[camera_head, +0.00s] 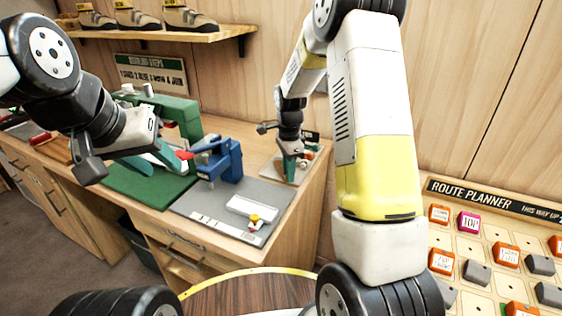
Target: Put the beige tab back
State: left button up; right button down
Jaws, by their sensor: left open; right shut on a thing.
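I cannot make out a beige tab for certain in the head view. My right gripper (290,168) is at the back right of the workbench, pointing down over a small pale tray (299,175) with small red and white pieces. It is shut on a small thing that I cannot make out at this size. My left gripper (158,160) is open, with its teal fingers over the green mat (140,193), in front of a green machine (182,112).
A blue clamp-like device (226,160) stands beside a grey mat (195,207) holding a white block (252,208) and a small yellow-and-red piece (254,220). A route planner board (455,188) with orange, magenta and grey tabs stands at right. Shoes sit on a shelf (160,34).

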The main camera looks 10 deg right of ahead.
jog(key=shift+f, duration=0.3)
jog(key=c, duration=1.4)
grip_release()
jog(key=shift+o, duration=0.2)
notch_tip(320, 180, up, 13)
jog(key=s+r+n+t+y, duration=0.1)
jog(key=s+r+n+t, duration=0.2)
jog(key=s+r+n, duration=0.6)
jog(key=s+r+n+t, duration=0.1)
jog(key=s+n, duration=0.2)
jog(key=s, duration=0.5)
jog(key=s+r+n+t+y, duration=0.1)
jog(key=s+n, duration=0.3)
jog(key=s, duration=0.4)
jog(key=shift+s+r+t, duration=0.3)
jog(key=shift+s+t, duration=0.1)
jog(key=shift+t, duration=0.2)
jog(key=shift+d, duration=0.1)
